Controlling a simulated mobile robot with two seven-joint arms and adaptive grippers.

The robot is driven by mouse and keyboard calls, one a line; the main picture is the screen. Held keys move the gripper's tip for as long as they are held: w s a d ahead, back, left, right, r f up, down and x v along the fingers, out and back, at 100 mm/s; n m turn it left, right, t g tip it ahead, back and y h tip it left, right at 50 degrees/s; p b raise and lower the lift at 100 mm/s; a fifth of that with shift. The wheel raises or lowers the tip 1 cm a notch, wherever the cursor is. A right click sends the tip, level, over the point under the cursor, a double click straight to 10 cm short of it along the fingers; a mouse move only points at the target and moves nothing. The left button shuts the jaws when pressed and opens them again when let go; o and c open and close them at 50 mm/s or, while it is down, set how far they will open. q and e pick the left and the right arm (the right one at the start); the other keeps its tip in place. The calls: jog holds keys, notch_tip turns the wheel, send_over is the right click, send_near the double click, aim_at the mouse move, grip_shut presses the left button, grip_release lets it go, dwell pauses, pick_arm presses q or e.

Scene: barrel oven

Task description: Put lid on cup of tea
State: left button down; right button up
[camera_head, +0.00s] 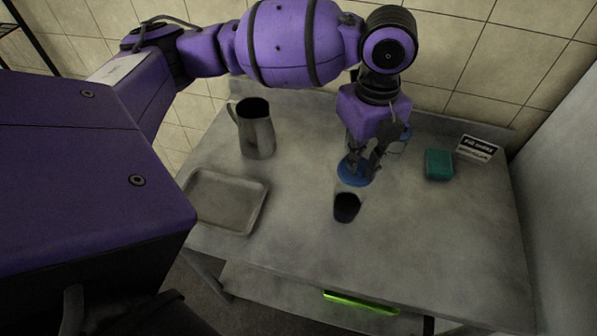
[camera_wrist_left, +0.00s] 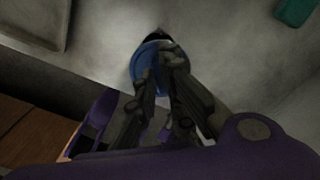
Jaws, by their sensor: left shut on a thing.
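A cup of dark tea (camera_head: 347,207) stands on the grey table, in front of my left gripper. My left gripper (camera_head: 361,163) points down and is shut on a round blue lid (camera_head: 351,177). The lid is just behind the cup in the head view; I cannot tell exactly how high it is held. In the left wrist view the lid (camera_wrist_left: 142,66) lies under the fingertips (camera_wrist_left: 165,52) and covers most of the cup, whose dark top (camera_wrist_left: 158,34) shows beyond it. My right gripper is not in view.
A metal jug (camera_head: 257,138) and a shallow metal tray (camera_head: 243,225) stand on the left. A green box (camera_head: 439,165) and a small sign (camera_head: 477,148) are on the right. A clear vessel is partly hidden behind my gripper. The table front is clear.

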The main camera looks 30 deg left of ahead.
aim_at(354, 176)
pick_arm(q)
jog(key=shift+s+m, duration=0.1)
jog(key=shift+m, duration=0.2)
jog(key=shift+s+d+f+m, duration=0.1)
jog(key=shift+s+f+m, duration=0.05)
jog(key=shift+f+m, duration=0.15)
jog(key=shift+f+b, duration=0.25)
jog(key=shift+b, duration=0.15)
jog(key=shift+f+b, duration=1.1)
jog(key=shift+f, duration=1.5)
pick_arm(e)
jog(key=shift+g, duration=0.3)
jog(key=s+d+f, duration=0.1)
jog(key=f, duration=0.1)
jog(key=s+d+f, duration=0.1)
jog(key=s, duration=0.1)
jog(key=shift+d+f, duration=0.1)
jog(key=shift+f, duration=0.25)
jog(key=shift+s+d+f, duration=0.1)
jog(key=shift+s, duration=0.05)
pick_arm(q)
jog(key=shift+r+p, duration=0.1)
jog(key=shift+p, duration=0.2)
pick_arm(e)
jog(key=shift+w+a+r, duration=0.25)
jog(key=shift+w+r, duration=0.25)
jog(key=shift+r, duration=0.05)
